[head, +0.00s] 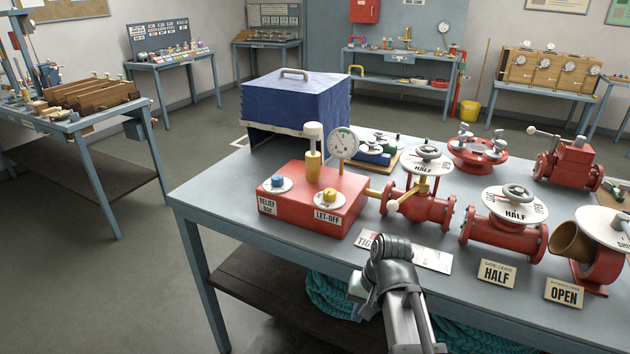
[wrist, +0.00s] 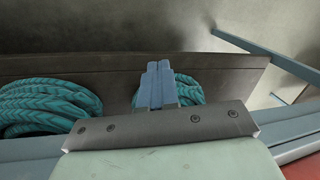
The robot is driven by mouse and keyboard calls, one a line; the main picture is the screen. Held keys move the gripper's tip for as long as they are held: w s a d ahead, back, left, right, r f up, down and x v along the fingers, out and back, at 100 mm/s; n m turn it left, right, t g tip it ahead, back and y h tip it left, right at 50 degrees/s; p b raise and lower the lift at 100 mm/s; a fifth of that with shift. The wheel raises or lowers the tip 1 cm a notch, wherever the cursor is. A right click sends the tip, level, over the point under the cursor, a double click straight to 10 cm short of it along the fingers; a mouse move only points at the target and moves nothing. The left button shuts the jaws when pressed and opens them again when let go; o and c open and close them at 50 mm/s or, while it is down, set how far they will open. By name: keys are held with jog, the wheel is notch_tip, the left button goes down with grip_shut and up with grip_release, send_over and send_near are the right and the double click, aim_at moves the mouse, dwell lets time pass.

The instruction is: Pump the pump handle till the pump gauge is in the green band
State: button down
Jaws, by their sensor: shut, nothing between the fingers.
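The pump is a red box (head: 312,205) at the front left of the table. Its handle is a white knob (head: 313,131) on top of a brass cylinder (head: 314,165), standing upright. The pump gauge (head: 343,143) is a round white dial on a stem just right of the handle. Its needle is too small to read against the coloured band. My gripper (head: 355,287) is low at the table's front edge, in front of the pump and well apart from the handle. In the wrist view its fingers (wrist: 157,70) are together and empty.
A blue knob (head: 277,181) marked relief and a yellow knob (head: 328,196) marked let-off sit on the pump box. Red valves (head: 420,212) stand close on its right. A blue covered box (head: 295,110) is behind. Coiled teal rope (wrist: 45,105) lies on the lower shelf.

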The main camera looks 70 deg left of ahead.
jog(key=a+r+n, duration=0.1)
jog(key=a+r, duration=0.2)
jog(key=r, duration=0.2)
jog(key=s+a+r+n, duration=0.1)
jog(key=a+r, duration=0.3)
jog(key=r, duration=0.1)
jog(key=s+a+r+n, duration=0.1)
jog(key=a+r, duration=0.3)
jog(key=r, duration=0.2)
jog(key=shift+a+n, duration=0.15)
jog(key=shift+n, duration=0.15)
jog(key=w+a+r+n, duration=0.3)
jog(key=a+r+n, duration=0.3)
jog(key=a+r, duration=0.85)
notch_tip(320, 180, up, 19)
jog(key=n+y, duration=0.1)
jog(key=n, duration=0.4)
send_over(312, 124)
jog(key=w+d, duration=0.3)
jog(key=shift+s+f, duration=0.15)
jog(key=shift+s, duration=0.05)
jog(key=x, duration=1.2)
jog(key=shift+w+d+f, duration=0.15)
jog(key=shift+w+f, duration=0.1)
jog(key=shift+f, duration=0.85)
jog(key=shift+f, duration=0.1)
